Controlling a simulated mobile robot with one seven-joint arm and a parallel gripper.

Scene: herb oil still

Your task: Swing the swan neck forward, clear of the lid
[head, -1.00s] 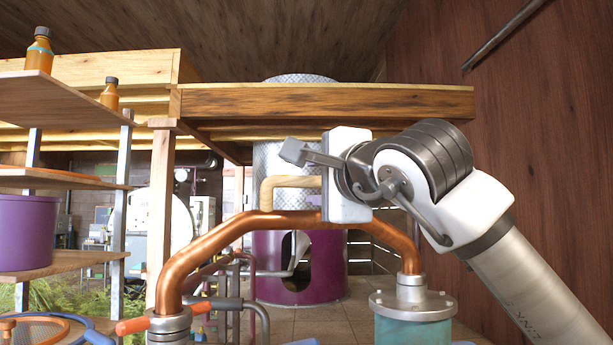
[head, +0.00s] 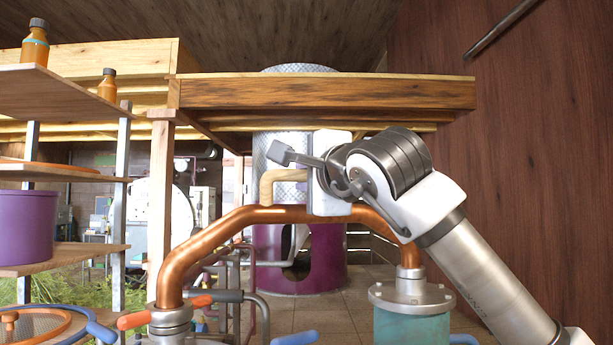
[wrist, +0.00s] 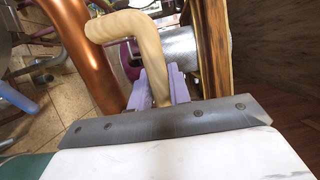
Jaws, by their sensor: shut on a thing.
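The swan neck (head: 250,217) is a copper pipe arching across the head view. Its left foot sits in a grey collar (head: 170,322) with an orange-tipped handle beside it. Its right foot comes down on a grey flanged top (head: 411,295) over a teal vessel (head: 412,328). I cannot tell for sure which part is the lid. A pale wooden handle (head: 280,178) stands on the arch. My gripper (wrist: 159,84) is shut on this handle, its lilac fingers either side of it in the wrist view. The head view mostly hides the fingertips behind the white gripper body.
A thick wooden beam (head: 330,93) crosses just above and behind my gripper. Shelves with a purple pot (head: 25,226) and orange bottles stand at left. A purple and metal column (head: 300,258) stands behind the arch. A brown wall is at right.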

